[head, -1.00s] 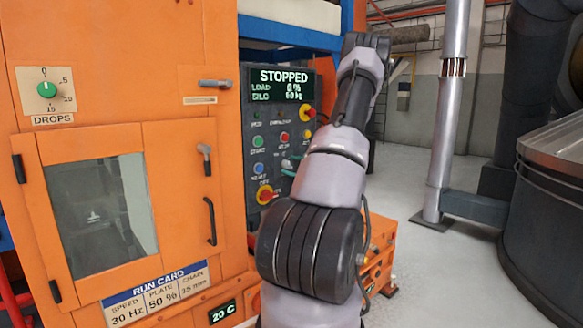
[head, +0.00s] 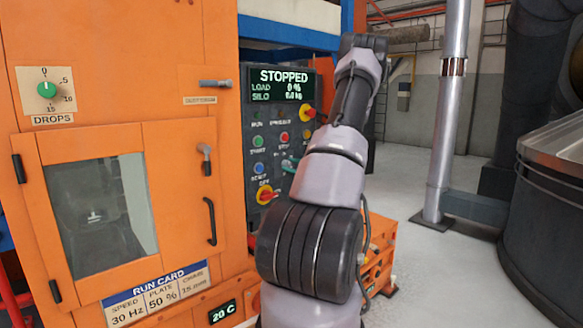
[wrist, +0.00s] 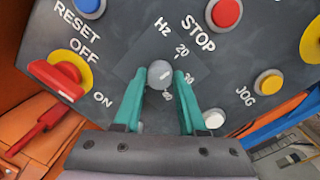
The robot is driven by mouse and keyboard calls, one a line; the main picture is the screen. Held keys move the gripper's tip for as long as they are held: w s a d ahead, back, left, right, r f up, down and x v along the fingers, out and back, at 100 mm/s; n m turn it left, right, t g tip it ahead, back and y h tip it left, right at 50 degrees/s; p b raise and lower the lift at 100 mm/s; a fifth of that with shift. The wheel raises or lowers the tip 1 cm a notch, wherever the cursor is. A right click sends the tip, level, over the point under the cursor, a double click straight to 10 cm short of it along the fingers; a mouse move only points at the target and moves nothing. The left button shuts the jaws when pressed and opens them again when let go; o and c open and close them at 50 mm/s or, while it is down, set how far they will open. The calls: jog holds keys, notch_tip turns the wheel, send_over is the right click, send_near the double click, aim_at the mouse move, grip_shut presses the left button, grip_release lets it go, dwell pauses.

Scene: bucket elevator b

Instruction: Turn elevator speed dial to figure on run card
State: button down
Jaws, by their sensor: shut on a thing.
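The speed dial (wrist: 160,75) is a small grey knob on a dark plate marked Hz, with 20, 30 and a partly hidden figure around it. My gripper (wrist: 160,84) has its two teal fingers closed on the knob in the wrist view. The run card (head: 157,292) on the orange housing reads speed 30 Hz, plate 50 %, chain 15 mm. The display (head: 280,84) reads STOPPED, load 0 %.
Around the dial are a red STOP button (wrist: 226,12), a blue RESET button (wrist: 89,6), a JOG button (wrist: 268,82) and a white button (wrist: 214,119). A red on/off switch (wrist: 62,78) on yellow stands at left. Open floor lies right of the panel.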

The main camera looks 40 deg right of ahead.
jog(key=m, duration=0.5)
jog(key=shift+f, duration=0.1)
jog(key=m, duration=0.6)
jog(key=shift+t+h, duration=0.3)
jog(key=shift+c, duration=2.4)
grip_release()
jog(key=shift+s, duration=0.1)
jog(key=s+d, duration=0.1)
jog(key=s, duration=0.9)
jog(key=shift+s+d+f, duration=0.15)
jog(key=shift+s+f, duration=0.15)
jog(key=shift+f, duration=0.1)
